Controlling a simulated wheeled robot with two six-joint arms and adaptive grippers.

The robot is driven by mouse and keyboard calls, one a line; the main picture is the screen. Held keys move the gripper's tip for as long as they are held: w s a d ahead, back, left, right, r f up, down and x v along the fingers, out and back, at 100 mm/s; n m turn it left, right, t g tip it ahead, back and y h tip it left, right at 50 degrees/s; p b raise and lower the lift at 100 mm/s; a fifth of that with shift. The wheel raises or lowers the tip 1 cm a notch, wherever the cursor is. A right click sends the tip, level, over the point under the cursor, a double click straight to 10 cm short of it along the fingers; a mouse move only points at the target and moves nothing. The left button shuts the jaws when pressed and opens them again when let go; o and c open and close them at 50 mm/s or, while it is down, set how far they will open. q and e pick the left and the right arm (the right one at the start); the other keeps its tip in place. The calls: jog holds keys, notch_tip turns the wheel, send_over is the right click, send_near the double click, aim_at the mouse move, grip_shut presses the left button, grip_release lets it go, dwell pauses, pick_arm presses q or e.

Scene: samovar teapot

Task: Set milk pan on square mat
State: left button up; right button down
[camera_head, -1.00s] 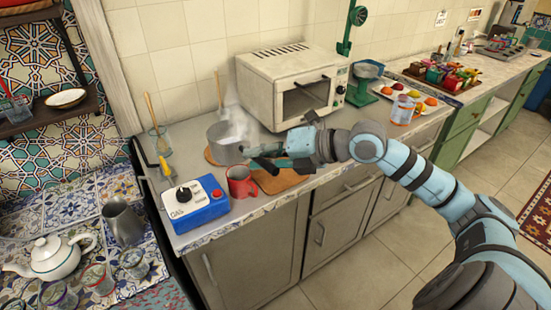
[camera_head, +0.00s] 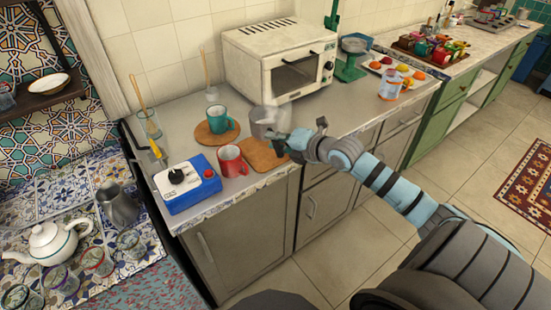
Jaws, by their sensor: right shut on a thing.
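The grey milk pan (camera_head: 264,121) is at the back edge of the square mat (camera_head: 264,157), with faint steam over it. It looks level; I cannot tell whether its base touches the counter or mat or is held just above. The brown square mat lies flat near the counter's front edge, its back part covered by the pan and my gripper. My right gripper (camera_head: 285,144) comes in from the right and is shut on the pan's handle, which is mostly hidden. My left gripper is not in view.
A red mug (camera_head: 232,160) stands close at the mat's left. A teal mug (camera_head: 223,120) stands on a round mat (camera_head: 205,137). A blue control box (camera_head: 187,184) is at front left. A white toaster oven (camera_head: 280,60) stands behind the pan. Some counter right of the pan is clear.

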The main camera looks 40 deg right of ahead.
notch_tip(320, 180, down, 7)
jog(key=b, duration=0.1)
jog(key=shift+r, duration=0.1)
jog(key=c, duration=1.6)
grip_release()
jog(key=shift+o, duration=0.3)
jog(key=p+v, duration=0.9)
jog(key=v, duration=0.3)
jog(key=shift+a, duration=0.15)
